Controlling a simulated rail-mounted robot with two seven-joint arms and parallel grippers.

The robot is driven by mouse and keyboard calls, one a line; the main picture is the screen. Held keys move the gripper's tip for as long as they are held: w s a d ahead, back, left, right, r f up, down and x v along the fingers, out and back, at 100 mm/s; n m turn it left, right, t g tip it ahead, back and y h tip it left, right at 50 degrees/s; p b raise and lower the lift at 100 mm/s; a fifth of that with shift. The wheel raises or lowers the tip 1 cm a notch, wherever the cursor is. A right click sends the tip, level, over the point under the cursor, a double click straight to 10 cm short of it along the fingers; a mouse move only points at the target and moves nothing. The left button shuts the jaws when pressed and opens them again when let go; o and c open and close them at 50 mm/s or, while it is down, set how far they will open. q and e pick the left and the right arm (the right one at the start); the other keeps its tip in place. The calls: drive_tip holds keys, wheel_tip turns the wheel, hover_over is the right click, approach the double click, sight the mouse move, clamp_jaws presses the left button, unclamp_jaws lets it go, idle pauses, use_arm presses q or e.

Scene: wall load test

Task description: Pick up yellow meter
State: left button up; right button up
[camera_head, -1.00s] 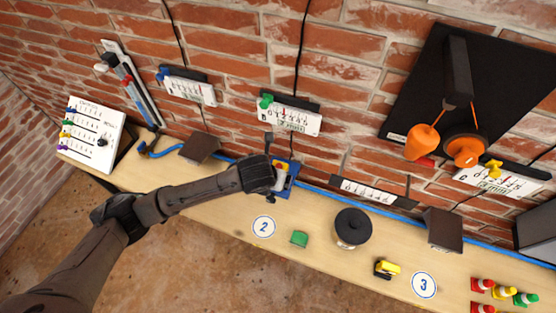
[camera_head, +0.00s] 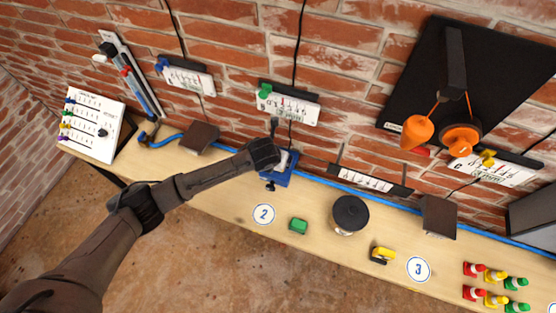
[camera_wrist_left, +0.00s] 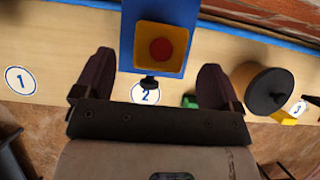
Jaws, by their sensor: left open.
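A small yellow object with a black part (camera_head: 382,254), which looks like the yellow meter, lies on the wooden bench left of the round 3 marker. A blue unit (camera_head: 285,178) stands near the wall; in the wrist view (camera_wrist_left: 181,22) it carries a yellow square housing with a red round centre. My left gripper (camera_head: 272,160) is at the blue unit and partly covers it. In the wrist view its two fingers (camera_wrist_left: 155,82) are wide apart and nothing is gripped. The unit's black knob lies ahead between the fingers. The yellow object is well to the gripper's right. My right gripper is not seen.
A black-lidded pot (camera_head: 350,214) and a green block (camera_head: 298,226) stand between my left gripper and the yellow object. Small coloured cones (camera_head: 495,285) are at the right. A brick wall with gauges (camera_head: 290,104) rises behind.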

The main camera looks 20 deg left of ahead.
use_arm(q)
drive_tip(key=shift+x, duration=2.4)
drive_tip(key=shift+r, duration=0.15)
drive_tip(key=c, duration=1.3)
